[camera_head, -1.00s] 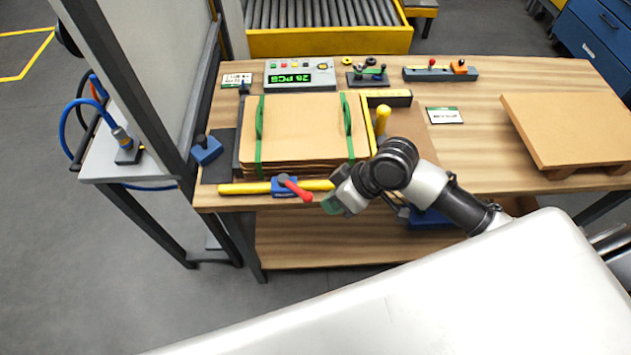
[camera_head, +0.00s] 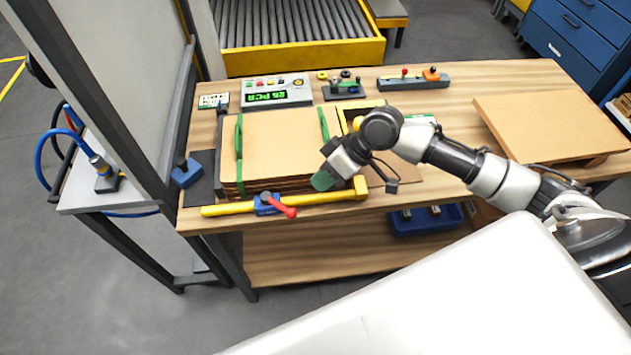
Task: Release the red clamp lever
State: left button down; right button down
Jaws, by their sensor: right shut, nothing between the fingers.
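The red clamp lever (camera_head: 281,207) points right and toward the front edge. It sits on a blue clamp block (camera_head: 262,210) on the yellow bar (camera_head: 228,210) along the front of the table. Behind the bar is a stack of brown cardboard blanks (camera_head: 275,140) with green straps. My right gripper (camera_head: 322,181) is at the stack's front right corner, to the right of and behind the lever, apart from it. Its greenish fingertips are small and partly hidden by the wrist; it is shut and empty. My left gripper is out of view.
A control box with a green display (camera_head: 277,92) stands behind the stack. A brown board (camera_head: 545,115) lies at the right of the wooden table (camera_head: 455,85). A blue block with a black knob (camera_head: 186,173) is left of the stack, near a grey post. A blue bin (camera_head: 425,222) is below.

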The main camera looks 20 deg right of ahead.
aim_at(278, 205)
jog(key=p+x, duration=0.1)
jog(key=x, duration=0.7)
jog(key=shift+a, duration=0.15)
jog(key=shift+a, duration=0.1)
